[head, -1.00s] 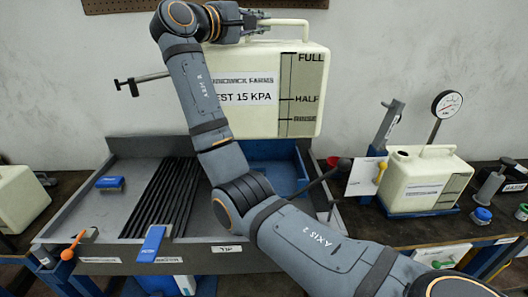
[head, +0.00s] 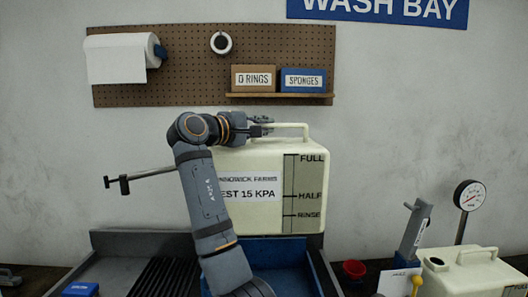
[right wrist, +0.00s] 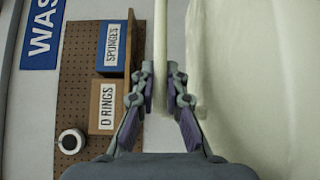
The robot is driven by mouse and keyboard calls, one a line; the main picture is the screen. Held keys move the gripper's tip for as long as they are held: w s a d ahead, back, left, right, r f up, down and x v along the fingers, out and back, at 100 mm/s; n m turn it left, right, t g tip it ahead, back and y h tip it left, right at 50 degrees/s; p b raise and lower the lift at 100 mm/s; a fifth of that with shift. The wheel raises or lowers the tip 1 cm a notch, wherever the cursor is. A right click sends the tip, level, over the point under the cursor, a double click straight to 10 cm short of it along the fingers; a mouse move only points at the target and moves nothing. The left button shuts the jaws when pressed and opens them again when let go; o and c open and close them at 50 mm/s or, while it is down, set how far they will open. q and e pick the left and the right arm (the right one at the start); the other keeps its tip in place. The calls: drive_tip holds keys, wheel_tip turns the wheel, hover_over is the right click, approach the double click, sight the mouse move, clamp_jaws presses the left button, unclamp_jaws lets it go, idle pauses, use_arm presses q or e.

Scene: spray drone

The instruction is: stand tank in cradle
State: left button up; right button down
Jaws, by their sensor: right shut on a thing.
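The large cream tank (head: 262,210) hangs upright at the wash bay, with a level strip marked FULL, HALF and RINSE and a label partly hidden by my right arm. My right gripper (head: 258,125) is shut on the tank's top handle. The right wrist view shows the handle (right wrist: 160,45) between the two fingers (right wrist: 163,85), with the tank's pale side (right wrist: 250,90) on the right. A blue open frame (head: 285,252), perhaps the cradle, lies directly below the tank; I cannot tell whether they touch. My left gripper is out of view.
A pegboard (head: 190,75) holds a paper roll and small boxes behind the tank. A thin rod with a crossbar (head: 140,178) sticks out left of the tank. A smaller cream canister (head: 470,272), a gauge (head: 469,195) and a grey upright lever (head: 414,228) stand right.

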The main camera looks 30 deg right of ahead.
wheel_tip(320, 180, down, 23)
drive_tip(key=p, duration=0.3)
drive_tip(key=shift+r, duration=0.2)
wheel_tip(320, 180, down, 4)
drive_tip(key=shift+d+f+p, duration=0.1)
drive_tip(key=shift+p, duration=0.25)
drive_tip(key=shift+f, duration=0.1)
drive_tip(key=c, duration=1.8)
unclamp_jaws()
drive_tip(key=shift+f, duration=0.2)
drive_tip(key=o, duration=0.4)
drive_tip(key=shift+r, duration=0.1)
